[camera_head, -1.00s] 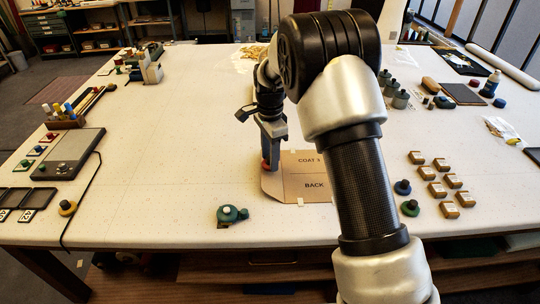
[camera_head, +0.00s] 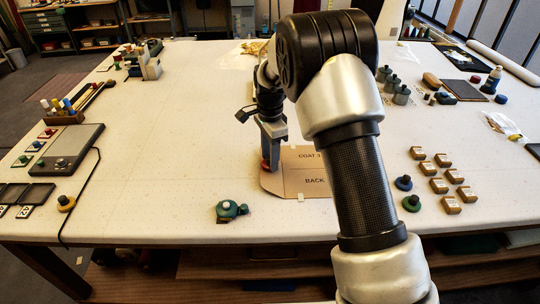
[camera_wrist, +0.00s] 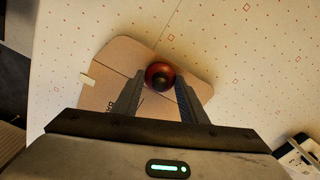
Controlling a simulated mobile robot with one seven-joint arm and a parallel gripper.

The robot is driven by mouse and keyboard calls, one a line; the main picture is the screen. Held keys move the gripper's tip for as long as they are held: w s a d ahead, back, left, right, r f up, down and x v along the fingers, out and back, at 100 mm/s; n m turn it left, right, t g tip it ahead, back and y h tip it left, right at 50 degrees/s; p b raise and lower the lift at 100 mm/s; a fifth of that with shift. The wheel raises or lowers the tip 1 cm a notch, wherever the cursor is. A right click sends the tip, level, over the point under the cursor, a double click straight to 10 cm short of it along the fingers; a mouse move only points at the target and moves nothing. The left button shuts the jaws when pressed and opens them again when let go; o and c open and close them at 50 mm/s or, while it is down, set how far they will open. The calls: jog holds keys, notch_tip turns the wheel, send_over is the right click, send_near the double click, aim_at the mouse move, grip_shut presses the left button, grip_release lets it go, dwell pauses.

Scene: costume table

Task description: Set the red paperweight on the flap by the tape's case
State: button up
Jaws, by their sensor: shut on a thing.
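The red paperweight (camera_head: 265,166) is at my gripper's fingertips, over the left end of a brown cardboard pattern (camera_head: 292,184) marked "COAT" and "BACK". In the wrist view, the round red paperweight (camera_wrist: 153,69) with a dark knob sits between the two fingers of my gripper (camera_wrist: 160,88), over the cardboard near its rounded end. My gripper (camera_head: 267,160) points down and is shut on it. I cannot tell whether the paperweight touches the cardboard. A green tape measure case (camera_head: 228,209) lies on the table in front and left of the cardboard. My arm hides the cardboard's right part.
Green (camera_head: 411,203) and blue (camera_head: 403,183) knobbed weights stand right of my arm, beside several small boxes (camera_head: 439,186). A grey scale (camera_head: 67,149) with a cable lies at left. The table (camera_head: 160,170) is clear between scale and cardboard.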

jog(key=shift+f+b, duration=0.4)
jog(key=shift+f, duration=0.4)
jog(key=o, duration=1.3)
notch_tip(320, 180, up, 17)
jog(key=s+d+r+n+t+p, duration=0.25)
jog(key=s+d+r, duration=0.35)
jog(key=r, duration=0.4)
jog(key=s+d+n+t+p, duration=0.1)
jog(key=s+d+n, duration=0.1)
jog(key=s, duration=0.6)
jog(key=s+d+r+n+t+p, duration=0.1)
jog(key=s+d+n, duration=0.1)
jog(key=s+n, duration=0.3)
jog(key=s+d+r+n+t+p, duration=0.1)
jog(key=s+n, duration=0.3)
jog(key=s, duration=0.8)
jog(key=shift+s+d, duration=0.4)
jog(key=shift+d, duration=0.05)
